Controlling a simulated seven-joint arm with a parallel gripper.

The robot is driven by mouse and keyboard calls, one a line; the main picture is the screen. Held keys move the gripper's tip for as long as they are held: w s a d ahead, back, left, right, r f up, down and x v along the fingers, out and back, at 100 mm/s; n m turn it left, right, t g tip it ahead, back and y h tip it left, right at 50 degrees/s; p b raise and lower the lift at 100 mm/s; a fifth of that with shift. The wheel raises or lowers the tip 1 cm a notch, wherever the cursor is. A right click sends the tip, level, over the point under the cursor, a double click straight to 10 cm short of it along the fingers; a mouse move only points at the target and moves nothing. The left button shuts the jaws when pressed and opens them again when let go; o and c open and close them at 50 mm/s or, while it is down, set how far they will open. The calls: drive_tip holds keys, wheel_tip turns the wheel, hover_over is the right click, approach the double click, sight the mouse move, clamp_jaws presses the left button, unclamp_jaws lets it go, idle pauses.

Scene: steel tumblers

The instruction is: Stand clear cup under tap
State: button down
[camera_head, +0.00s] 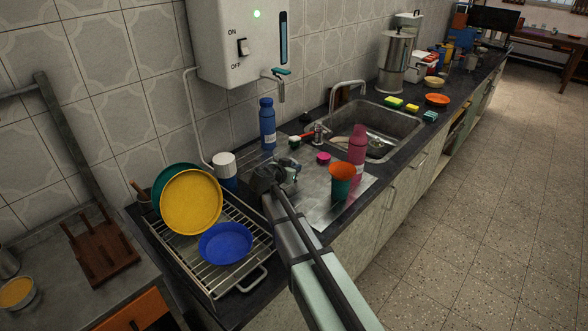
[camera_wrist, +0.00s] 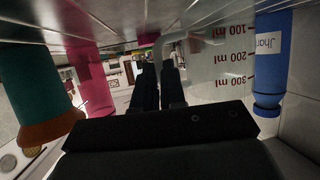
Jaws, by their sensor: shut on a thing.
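The clear cup (camera_wrist: 226,65) with red ml marks shows in the wrist view, which looks upside down: the steel counter is at the top and the bottle's cap points down. My gripper (camera_wrist: 158,88) is shut, apparently on the cup's handle, with the cup body to the right of the fingers. In the head view my gripper (camera_head: 277,178) is low over the steel drainboard; the cup is hard to make out there. I cannot tell whether the cup touches the board. The tap (camera_head: 280,88) juts from the white wall dispenser (camera_head: 238,35), above and behind my gripper.
A blue bottle (camera_head: 267,128) stands behind my gripper. A teal-and-orange tumbler (camera_head: 341,182) and a pink bottle (camera_head: 357,148) stand to the right. A dish rack (camera_head: 232,275) with a yellow plate (camera_head: 191,202) and blue bowl (camera_head: 225,243) is at left. The sink (camera_head: 385,122) lies beyond.

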drive_tip(key=shift+f, duration=0.1)
drive_tip(key=c, duration=1.2)
unclamp_jaws()
drive_tip(key=shift+s+a+r, duration=0.1)
drive_tip(key=shift+s+r, duration=0.1)
drive_tip(key=shift+r, duration=0.05)
drive_tip(key=shift+v, duration=3.55)
drive_tip(key=shift+w+f, duration=0.1)
